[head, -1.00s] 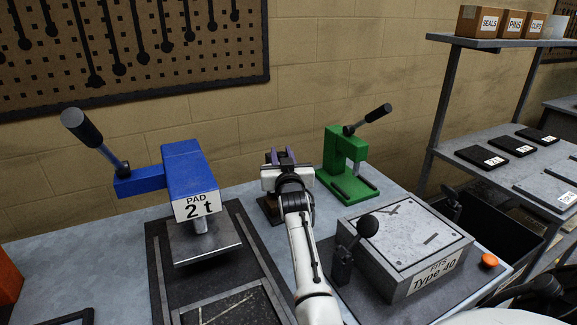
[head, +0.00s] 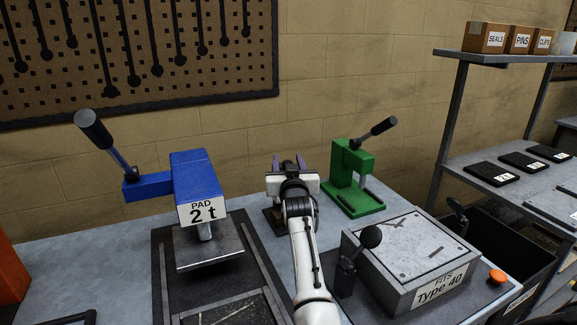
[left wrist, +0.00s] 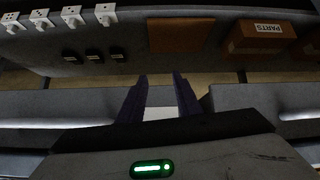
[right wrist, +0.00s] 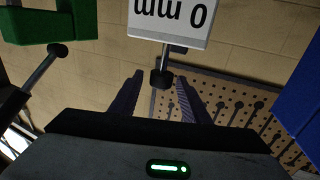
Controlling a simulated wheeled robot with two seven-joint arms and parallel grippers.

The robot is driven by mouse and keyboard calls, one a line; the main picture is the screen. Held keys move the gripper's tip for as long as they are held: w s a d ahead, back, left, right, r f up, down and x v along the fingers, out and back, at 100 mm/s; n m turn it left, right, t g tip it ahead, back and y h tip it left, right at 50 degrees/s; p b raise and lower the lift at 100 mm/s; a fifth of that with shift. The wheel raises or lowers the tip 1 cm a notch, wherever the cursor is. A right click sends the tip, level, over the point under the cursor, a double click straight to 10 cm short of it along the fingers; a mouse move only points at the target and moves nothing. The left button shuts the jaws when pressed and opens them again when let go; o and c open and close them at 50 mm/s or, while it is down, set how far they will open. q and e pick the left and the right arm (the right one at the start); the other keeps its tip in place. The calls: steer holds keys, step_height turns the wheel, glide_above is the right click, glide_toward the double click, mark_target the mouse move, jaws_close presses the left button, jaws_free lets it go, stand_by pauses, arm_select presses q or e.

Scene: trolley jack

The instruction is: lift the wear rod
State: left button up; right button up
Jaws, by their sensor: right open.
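My right gripper (head: 289,161) is in the middle of the head view, between the blue press and the green press, with two purple fingers apart. In the right wrist view its fingers (right wrist: 160,98) are open, with nothing gripped between them. A black knob-like end (right wrist: 162,78) shows just beyond the fingertips, under a white label plate (right wrist: 170,18) ending in "0 mm". I cannot tell whether this is the wear rod; no rod is clearly visible in the head view. My left gripper (left wrist: 160,95) is open and empty in the left wrist view.
The blue press (head: 196,185) marked "PAD 2 t" stands left, the green press (head: 355,180) right. A grey "Type 40" box (head: 410,250) with a black-knobbed lever (head: 369,237) is at front right.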

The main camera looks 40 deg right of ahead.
steer(key=v, duration=1)
steer(key=shift+s, duration=0.15)
